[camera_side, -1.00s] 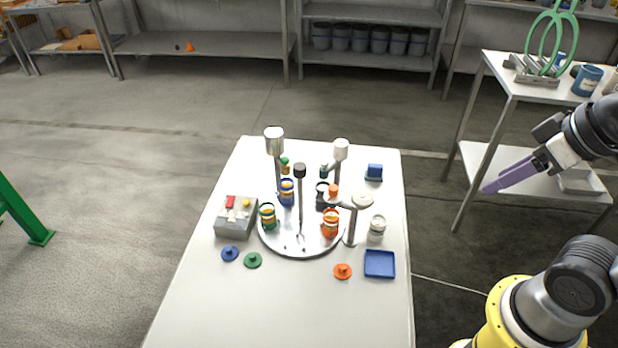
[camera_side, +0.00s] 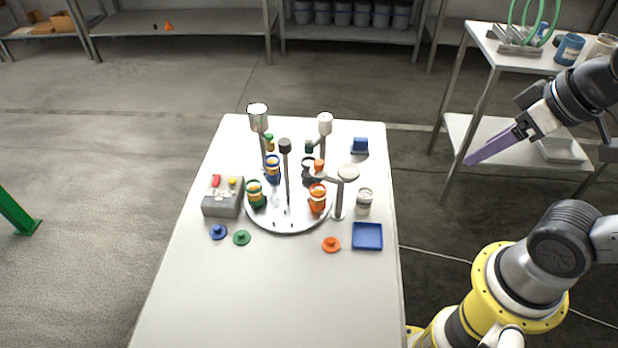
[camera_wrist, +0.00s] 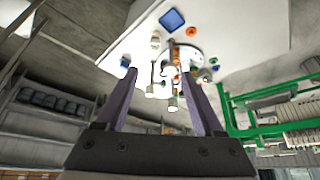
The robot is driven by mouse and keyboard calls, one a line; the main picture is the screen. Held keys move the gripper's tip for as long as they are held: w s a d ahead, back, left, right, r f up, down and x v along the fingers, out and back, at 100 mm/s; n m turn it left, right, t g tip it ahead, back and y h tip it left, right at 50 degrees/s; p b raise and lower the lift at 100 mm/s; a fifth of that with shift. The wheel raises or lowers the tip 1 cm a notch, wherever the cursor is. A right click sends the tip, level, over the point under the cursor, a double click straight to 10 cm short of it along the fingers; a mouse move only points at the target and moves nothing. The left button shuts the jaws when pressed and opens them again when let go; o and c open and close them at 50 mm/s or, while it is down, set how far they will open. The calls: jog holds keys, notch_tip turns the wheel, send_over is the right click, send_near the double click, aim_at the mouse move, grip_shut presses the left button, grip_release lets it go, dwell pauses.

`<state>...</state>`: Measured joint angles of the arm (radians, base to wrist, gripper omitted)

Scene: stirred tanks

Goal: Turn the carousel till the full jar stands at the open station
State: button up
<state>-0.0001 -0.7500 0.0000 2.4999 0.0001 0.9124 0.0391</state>
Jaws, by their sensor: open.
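The carousel is a round silver disc (camera_side: 285,222) on the white table, with a dark-knobbed post (camera_side: 285,146) at its middle. On it stand a green jar (camera_side: 256,195), a blue jar (camera_side: 272,168), an orange jar (camera_side: 317,200) and a dark jar (camera_side: 308,172), partly hidden. I cannot tell which jar is full. Posts with silver (camera_side: 258,117), white (camera_side: 325,124) and flat pale (camera_side: 348,173) heads stand around the disc. My gripper (camera_side: 468,162) has purple fingers, is open and empty, and is right of the table, apart from the carousel. Its fingers (camera_wrist: 160,74) also show in the wrist view.
A grey box (camera_side: 222,203) with red and yellow tops stands left of the disc. Blue (camera_side: 218,232), green (camera_side: 242,237) and orange (camera_side: 331,244) lids lie in front. A pale jar (camera_side: 364,202) and blue tray (camera_side: 367,237) are right. The table's front is clear.

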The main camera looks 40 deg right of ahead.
jog(key=w+r+m, duration=0.4)
jog(key=w+r, duration=0.4)
jog(key=r, duration=0.3)
jog(key=w+a+r+m+g, duration=0.1)
jog(key=w+a+r+g, duration=0.2)
jog(key=w, duration=0.9)
jog(key=g, duration=0.2)
send_over(284, 141)
notch_tip(284, 141, down, 19)
jog(key=shift+m, duration=0.3)
notch_tip(284, 141, down, 12)
jog(key=shift+f, duration=0.15)
jog(key=shift+c, duration=0.3)
